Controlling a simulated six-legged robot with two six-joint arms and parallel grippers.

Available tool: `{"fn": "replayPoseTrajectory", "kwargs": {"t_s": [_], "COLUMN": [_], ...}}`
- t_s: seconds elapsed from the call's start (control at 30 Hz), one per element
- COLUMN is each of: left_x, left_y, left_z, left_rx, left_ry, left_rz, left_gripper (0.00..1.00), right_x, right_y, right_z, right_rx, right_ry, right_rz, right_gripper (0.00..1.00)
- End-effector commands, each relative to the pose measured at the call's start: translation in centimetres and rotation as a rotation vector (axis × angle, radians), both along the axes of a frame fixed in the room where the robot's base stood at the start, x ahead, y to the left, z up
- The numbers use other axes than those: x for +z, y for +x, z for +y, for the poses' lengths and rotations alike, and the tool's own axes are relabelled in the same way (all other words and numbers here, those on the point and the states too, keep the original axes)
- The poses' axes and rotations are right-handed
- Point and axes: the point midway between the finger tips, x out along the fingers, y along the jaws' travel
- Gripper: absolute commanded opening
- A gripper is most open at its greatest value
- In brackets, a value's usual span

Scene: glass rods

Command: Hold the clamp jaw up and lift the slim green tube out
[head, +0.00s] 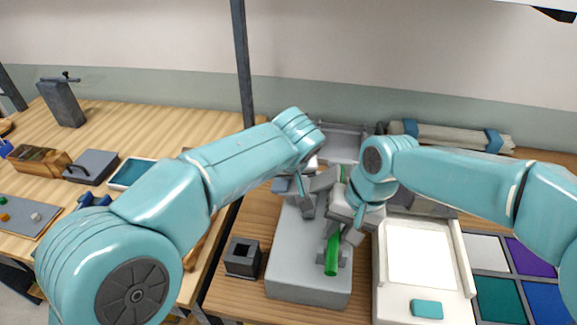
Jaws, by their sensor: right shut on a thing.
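The slim green tube (332,256) lies tilted on a grey block-shaped stand (300,268), its near end pointing toward me. My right gripper (340,226) is shut on the green tube from above, around its middle. My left gripper (308,205) is at the back of the stand, to the left of the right gripper. The clamp jaw is mostly hidden behind my two grippers, and I cannot tell whether it is up. Whether the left fingers are open or shut is also unclear.
A dark square holder (242,257) stands left of the grey stand. A white tray (466,262) with a teal piece (426,309) is at the right, beside coloured squares (500,299). Wrapped rods (450,135) lie at the back. Another wooden table (135,128) is at the left.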

Motion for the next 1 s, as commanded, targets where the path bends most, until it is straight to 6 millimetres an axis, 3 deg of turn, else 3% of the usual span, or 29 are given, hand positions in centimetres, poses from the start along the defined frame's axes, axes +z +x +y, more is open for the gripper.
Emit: {"fn": "replayPoseTrajectory", "kwargs": {"t_s": [0.13, 1.0], "left_x": [-1.2, -1.1], "left_y": [-0.1, -0.1], "left_z": [0.0, -0.1], "left_rx": [0.0, 0.0], "left_ry": [0.002, 0.001], "left_rz": [0.006, 0.005], "left_gripper": [0.0, 0.0], "right_x": [0.0, 2.3], "right_y": [0.0, 0.1], "right_z": [0.0, 0.0], "right_rx": [0.0, -0.001], "right_ry": [0.0, 0.0], "right_rz": [0.0, -0.002], "right_gripper": [0.0, 0.0]}}
